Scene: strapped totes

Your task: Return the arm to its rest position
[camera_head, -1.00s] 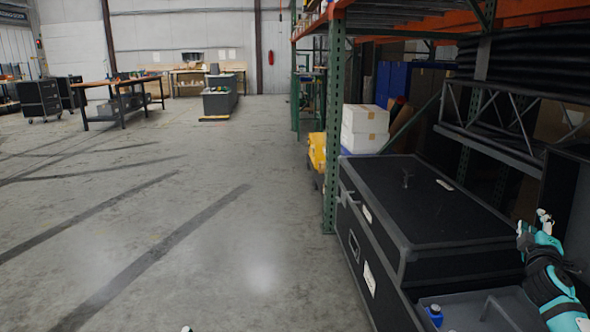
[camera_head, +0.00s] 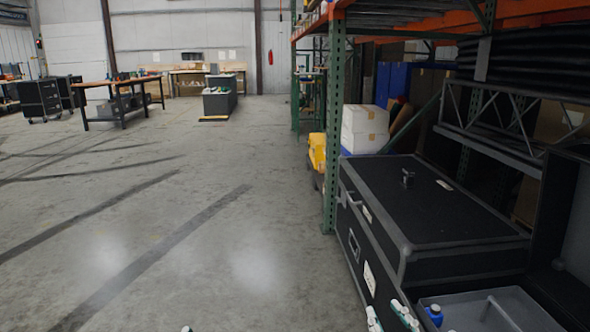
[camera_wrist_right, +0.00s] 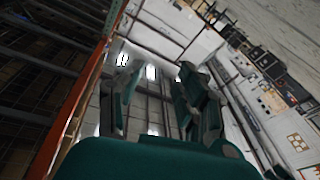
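My right gripper (camera_head: 389,316) shows only by its two pale fingertips at the bottom edge of the head view, in front of the grey tote and beside the black case. The fingertips are apart with nothing between them. In the right wrist view my right gripper (camera_wrist_right: 157,98) points up past the rack, its fingers spread and empty. The rest of the right arm is out of the head view. A tiny pale tip at the bottom edge of the head view may be my left gripper (camera_head: 187,328); its state cannot be read.
A grey tote (camera_head: 500,312) with a blue bottle (camera_head: 434,314) sits at the bottom right. A large black case (camera_head: 450,215) stands behind it, beside a green rack post (camera_head: 334,130). White boxes (camera_head: 364,128) are on the rack side. The concrete floor at left is clear.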

